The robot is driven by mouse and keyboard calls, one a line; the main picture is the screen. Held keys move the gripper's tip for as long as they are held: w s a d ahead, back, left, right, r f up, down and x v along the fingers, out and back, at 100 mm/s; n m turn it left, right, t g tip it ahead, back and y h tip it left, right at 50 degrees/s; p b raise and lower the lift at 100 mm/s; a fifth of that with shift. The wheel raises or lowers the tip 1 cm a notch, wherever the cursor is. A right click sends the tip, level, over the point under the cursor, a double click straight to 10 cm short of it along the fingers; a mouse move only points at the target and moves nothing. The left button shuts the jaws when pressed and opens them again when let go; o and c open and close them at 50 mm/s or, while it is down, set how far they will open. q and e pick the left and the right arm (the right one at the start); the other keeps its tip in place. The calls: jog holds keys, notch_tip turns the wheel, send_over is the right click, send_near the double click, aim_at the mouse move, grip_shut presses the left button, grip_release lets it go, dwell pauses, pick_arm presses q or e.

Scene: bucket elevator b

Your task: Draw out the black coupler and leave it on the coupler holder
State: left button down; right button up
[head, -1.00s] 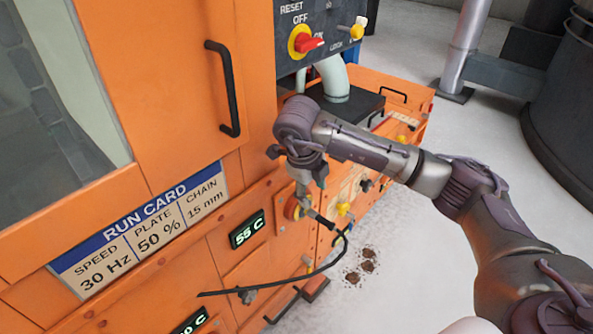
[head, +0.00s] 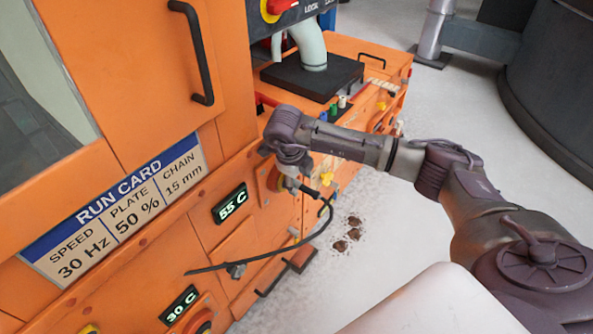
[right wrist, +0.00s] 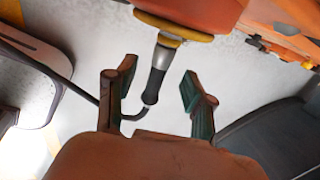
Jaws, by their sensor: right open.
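The black coupler (right wrist: 157,82) shows in the right wrist view with a silver collar, seated in a yellow-ringed socket (right wrist: 160,38) on an orange surface. A black cable (right wrist: 138,114) leaves its free end. My right gripper (right wrist: 159,80) is open, its fingers on either side of the coupler with gaps visible. In the head view my right gripper (head: 295,172) is at the orange machine's front, close to the coupler (head: 314,193), and partly hides the socket. The cable (head: 270,257) curves down to the left. I cannot make out the coupler holder for certain. My left gripper is not in view.
The orange machine front (head: 235,150) has a black door handle (head: 196,55), a run card (head: 118,210) and a 55 C display (head: 230,203). A black-topped block (head: 312,75) stands behind my right arm. Grey floor (head: 400,215) lies open to the right.

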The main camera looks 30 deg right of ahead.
jog(key=shift+x, duration=1)
grip_shut()
